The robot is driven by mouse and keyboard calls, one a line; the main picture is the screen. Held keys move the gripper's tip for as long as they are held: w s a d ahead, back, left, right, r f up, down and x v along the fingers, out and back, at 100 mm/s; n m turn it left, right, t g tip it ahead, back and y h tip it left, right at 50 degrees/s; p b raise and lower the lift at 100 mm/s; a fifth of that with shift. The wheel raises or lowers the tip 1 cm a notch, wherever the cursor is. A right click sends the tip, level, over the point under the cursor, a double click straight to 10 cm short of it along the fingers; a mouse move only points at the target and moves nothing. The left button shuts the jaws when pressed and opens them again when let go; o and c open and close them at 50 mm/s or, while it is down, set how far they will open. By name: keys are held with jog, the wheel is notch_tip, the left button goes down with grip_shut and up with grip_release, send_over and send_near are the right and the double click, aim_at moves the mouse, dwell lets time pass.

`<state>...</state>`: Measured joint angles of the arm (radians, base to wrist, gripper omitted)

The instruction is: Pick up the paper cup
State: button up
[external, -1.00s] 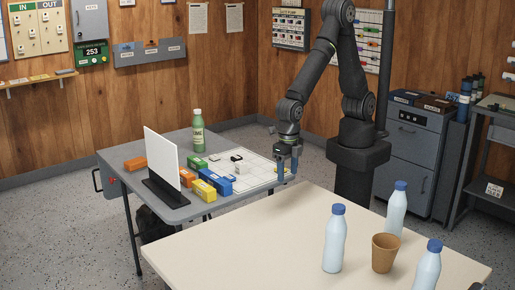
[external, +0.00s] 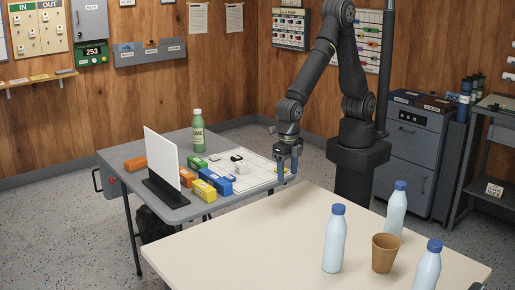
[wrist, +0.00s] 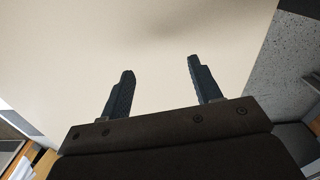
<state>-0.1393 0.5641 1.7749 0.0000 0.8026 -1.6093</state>
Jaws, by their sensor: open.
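A brown paper cup (external: 384,253) stands upright on the cream table (external: 270,235) at the right in the external view. Light blue bottles with blue caps stand close around it: one to its left (external: 335,240), one behind it (external: 396,210) and one to its right (external: 428,266). My gripper (external: 288,174) is open and empty beyond the table's far edge, well to the left of the cup and apart from it. In the wrist view my gripper (wrist: 162,85) shows two spread fingers over bare tabletop. The cup is not in the wrist view.
A grey folding table (external: 190,213) at the left holds a white upright panel (external: 163,157), a green bottle (external: 197,133), and several coloured boxes (external: 203,190). The left and middle of the cream table are clear.

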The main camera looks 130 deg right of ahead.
dwell(0.3)
jog(key=o, duration=0.8)
jog(key=shift+o, duration=0.2)
jog(key=s+a+r+m+t+y, duration=0.15)
jog(key=a+r+m, duration=0.25)
jog(key=a, duration=1.5)
jog(key=a+r+m+t+y, duration=0.1)
jog(key=a+r+m+y, duration=0.3)
jog(key=a, duration=1.4)
jog(key=h, duration=0.2)
send_near(386, 266)
jog(key=shift+m+y, duration=0.25)
jog(key=shift+m, duration=0.15)
jog(key=shift+s+d+x, duration=0.1)
jog(key=shift+d+x, duration=0.05)
jog(key=shift+x, duration=1.1)
jog(key=shift+s+d+x, duration=0.1)
jog(key=shift+x, duration=1.15)
